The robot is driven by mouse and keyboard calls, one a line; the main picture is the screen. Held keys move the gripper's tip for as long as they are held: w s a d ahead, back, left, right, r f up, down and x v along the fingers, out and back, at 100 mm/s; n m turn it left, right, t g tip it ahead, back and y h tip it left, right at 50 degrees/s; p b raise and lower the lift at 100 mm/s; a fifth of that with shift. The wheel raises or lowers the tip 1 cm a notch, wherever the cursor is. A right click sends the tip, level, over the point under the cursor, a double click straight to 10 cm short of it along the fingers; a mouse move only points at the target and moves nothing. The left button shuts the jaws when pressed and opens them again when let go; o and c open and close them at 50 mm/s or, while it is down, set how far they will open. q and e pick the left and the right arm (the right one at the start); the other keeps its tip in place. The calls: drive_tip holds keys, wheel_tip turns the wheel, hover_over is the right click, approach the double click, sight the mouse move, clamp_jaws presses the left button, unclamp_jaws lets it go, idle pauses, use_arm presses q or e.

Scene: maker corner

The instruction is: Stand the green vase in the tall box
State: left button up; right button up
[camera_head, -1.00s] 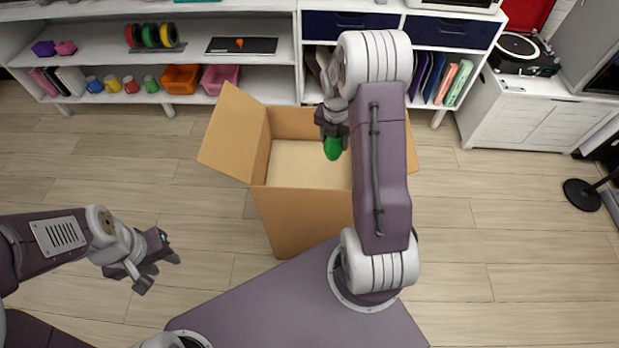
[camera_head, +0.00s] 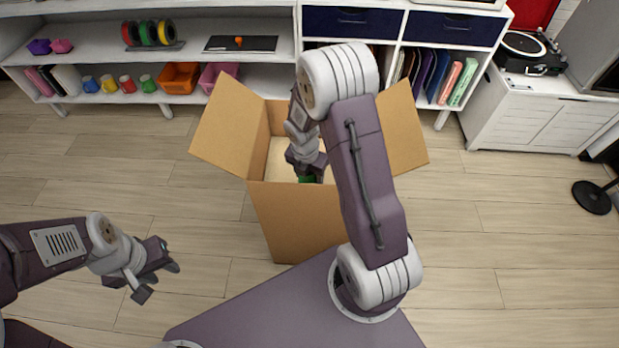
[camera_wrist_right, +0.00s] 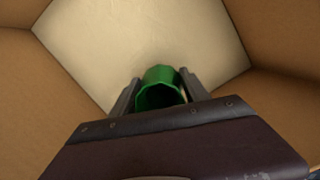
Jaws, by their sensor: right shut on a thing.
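The tall box (camera_head: 300,222) is open cardboard, standing on the floor in front of my base, flaps spread. My right gripper (camera_head: 308,176) reaches down into its opening and is shut on the green vase (camera_head: 306,180). In the right wrist view, the vase (camera_wrist_right: 160,88) sits between the two fingers (camera_wrist_right: 157,96), its open mouth toward the camera. The box's pale floor (camera_wrist_right: 140,40) shows beyond it. I cannot tell whether the vase touches that floor. My left gripper (camera_head: 160,283) is open and empty, left of the box above the floor.
The box's left flap (camera_head: 229,128) and right flap (camera_head: 402,128) stick outward. White shelves (camera_head: 105,50) with cups, bins and spools line the back. A white cabinet (camera_head: 530,110) with a record player stands at right.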

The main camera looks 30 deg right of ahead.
drive_tip(key=o, duration=1.4)
drive_tip(key=shift+c, duration=0.2)
wheel_tip(320, 180, up, 12)
drive_tip(key=s+a+p, duration=0.1)
drive_tip(key=p, duration=0.4)
drive_tip(key=shift+a, duration=0.2)
drive_tip(key=shift+s, duration=0.1)
